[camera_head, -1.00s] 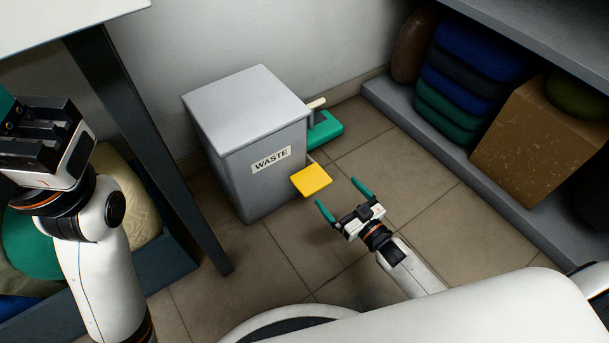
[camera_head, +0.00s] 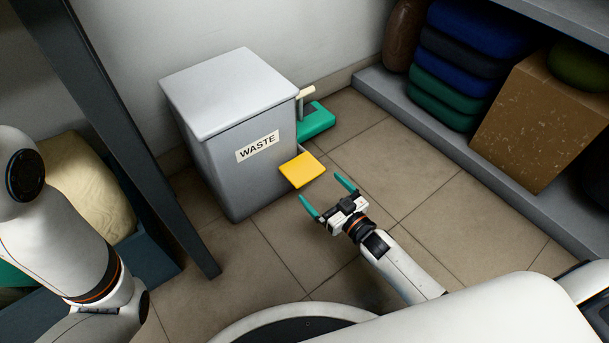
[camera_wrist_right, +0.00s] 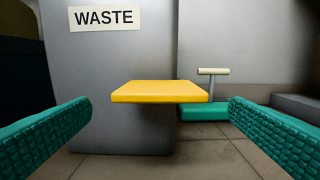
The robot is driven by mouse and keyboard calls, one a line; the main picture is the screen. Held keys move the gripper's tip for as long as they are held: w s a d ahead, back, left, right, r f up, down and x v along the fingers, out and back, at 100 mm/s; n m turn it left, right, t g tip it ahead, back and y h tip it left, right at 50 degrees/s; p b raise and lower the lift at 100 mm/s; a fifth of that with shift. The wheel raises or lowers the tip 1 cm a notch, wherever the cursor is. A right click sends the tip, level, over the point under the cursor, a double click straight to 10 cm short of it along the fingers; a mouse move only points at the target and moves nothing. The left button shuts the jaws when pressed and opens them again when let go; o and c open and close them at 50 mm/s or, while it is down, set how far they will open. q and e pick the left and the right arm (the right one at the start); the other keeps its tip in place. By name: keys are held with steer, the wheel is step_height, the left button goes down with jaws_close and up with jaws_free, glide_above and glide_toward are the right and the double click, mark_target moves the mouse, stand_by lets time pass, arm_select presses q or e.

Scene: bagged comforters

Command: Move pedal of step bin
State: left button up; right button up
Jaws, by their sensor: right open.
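The grey step bin (camera_head: 225,130) with a "WASTE" label stands on the floor against the wall, its lid closed. Its yellow pedal (camera_head: 301,170) sticks out from the lower right of the front. My right gripper (camera_head: 328,196) is open and empty, low over the floor just in front of the pedal, its teal fingers apart and pointing at it. In the right wrist view the pedal (camera_wrist_right: 160,92) is level between the two fingers and beyond them, with a visible gap. My left arm shows at the left of the head view, but its gripper is not visible.
A teal object with a pale handle (camera_head: 316,121) stands right of the bin. A dark table leg (camera_head: 150,150) is left of it. A grey shelf (camera_head: 430,120) at right holds folded bedding and a brown box (camera_head: 540,122). The tiled floor between is clear.

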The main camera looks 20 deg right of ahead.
mark_target(306, 172)
steer(key=b+x, duration=0.3)
steer(key=x, duration=0.4)
steer(key=shift+w+a+f+b, duration=0.15)
steer(key=shift+w+f+b, duration=0.05)
steer(key=shift+w+b, duration=0.1)
steer(key=shift+w+a+r, duration=0.1)
steer(key=shift+w+a, duration=0.05)
steer(key=shift+w, duration=0.25)
